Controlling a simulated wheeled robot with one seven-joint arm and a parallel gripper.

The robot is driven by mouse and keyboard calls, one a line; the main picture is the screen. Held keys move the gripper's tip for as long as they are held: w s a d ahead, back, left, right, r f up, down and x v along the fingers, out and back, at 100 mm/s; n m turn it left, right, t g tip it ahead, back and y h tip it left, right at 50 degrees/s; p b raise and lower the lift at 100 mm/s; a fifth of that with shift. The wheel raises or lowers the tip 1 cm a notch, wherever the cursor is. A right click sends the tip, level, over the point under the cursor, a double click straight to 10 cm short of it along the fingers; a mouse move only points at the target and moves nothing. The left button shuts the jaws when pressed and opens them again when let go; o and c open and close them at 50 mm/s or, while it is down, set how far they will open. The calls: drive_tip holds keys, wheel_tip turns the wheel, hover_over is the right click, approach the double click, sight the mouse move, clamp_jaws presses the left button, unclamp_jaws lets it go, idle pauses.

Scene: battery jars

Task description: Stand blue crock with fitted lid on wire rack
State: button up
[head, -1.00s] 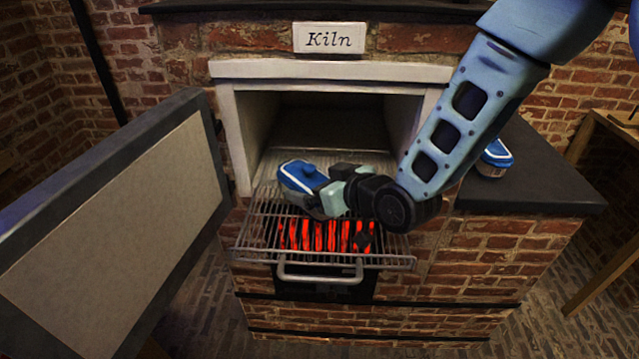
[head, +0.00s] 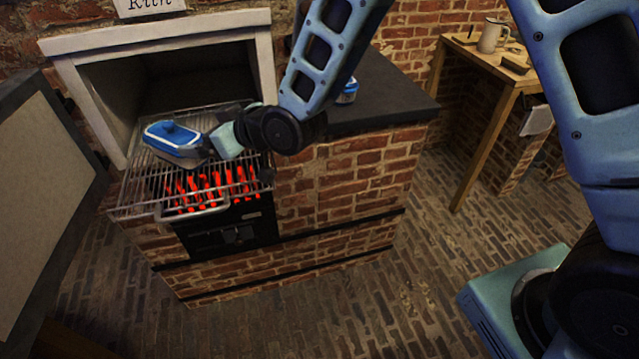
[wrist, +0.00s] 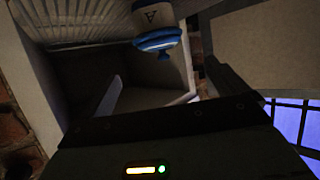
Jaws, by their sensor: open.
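The crock's right side is partly hidden in the head view.
Red-glowing bars (head: 205,190) lie below the rack. The kiln door (head: 45,200) stands open at the left. Another blue-lidded container (head: 347,92) is on the dark counter (head: 395,95) to the right. A wooden table (head: 490,65) holds a mug (head: 492,36). The floor between is clear.

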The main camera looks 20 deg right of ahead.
drive_tip(key=s+d+r+g+h, duration=0.1)
drive_tip(key=s+d+g+h, duration=0.2)
drive_tip(key=s, duration=0.7)
drive_tip(key=s+d+r+g+h, duration=0.1)
drive_tip(key=s+d+g+h, duration=0.1)
drive_tip(key=s+d, duration=0.6)
drive_tip(key=s+d+r+m+g+h, duration=0.1)
drive_tip(key=s+d+g+h, duration=0.2)
drive_tip(key=s, duration=1)
drive_tip(key=d+g, duration=0.1)
drive_tip(key=d, duration=0.2)
drive_tip(key=shift+s+r+g+h, duration=0.15)
drive_tip(key=shift+r+g+h, duration=0.15)
drive_tip(key=shift+r+g, duration=0.1)
drive_tip(key=shift+d, duration=0.1)
